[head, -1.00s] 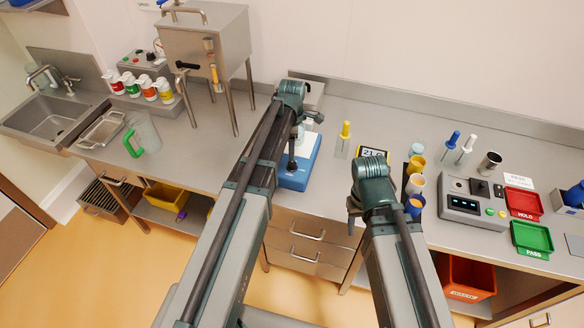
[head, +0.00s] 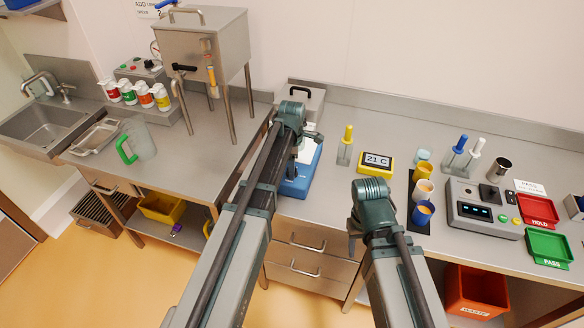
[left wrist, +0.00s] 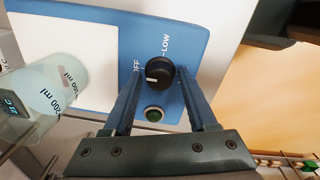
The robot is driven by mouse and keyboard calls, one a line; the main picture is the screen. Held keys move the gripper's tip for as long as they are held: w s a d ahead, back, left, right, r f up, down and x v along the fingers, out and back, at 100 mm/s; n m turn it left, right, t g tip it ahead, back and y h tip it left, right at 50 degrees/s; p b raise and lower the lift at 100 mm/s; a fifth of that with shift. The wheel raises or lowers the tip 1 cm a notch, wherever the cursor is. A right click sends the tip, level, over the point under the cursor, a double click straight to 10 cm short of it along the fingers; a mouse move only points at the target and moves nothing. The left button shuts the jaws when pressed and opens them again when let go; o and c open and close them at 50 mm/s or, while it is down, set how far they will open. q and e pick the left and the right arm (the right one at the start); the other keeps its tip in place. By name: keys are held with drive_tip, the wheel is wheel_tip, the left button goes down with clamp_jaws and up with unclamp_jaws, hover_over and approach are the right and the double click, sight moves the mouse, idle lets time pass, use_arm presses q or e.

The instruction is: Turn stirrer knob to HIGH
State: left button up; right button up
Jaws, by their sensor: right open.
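The blue-and-white stirrer (head: 300,180) stands on the counter, partly hidden behind my left arm. In the left wrist view its black knob (left wrist: 160,72) has a white pointer line aimed at the OFF side. OFF and LOW labels show; no HIGH label is visible. A green button (left wrist: 154,114) lies below the knob. My left gripper (left wrist: 160,80) is open, with its fingers on either side of the knob; I cannot tell whether they touch it. It also shows over the stirrer in the head view (head: 297,150). My right gripper (head: 354,238) is open at the counter's front edge, fingers mostly hidden.
A yellow 21 C display (head: 377,162), a yellow-handled tool in a holder (head: 346,145) and several cups (head: 423,188) are to the right. A steel hopper (head: 205,50) stands at the left.

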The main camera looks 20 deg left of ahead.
use_arm(q)
clamp_jaws()
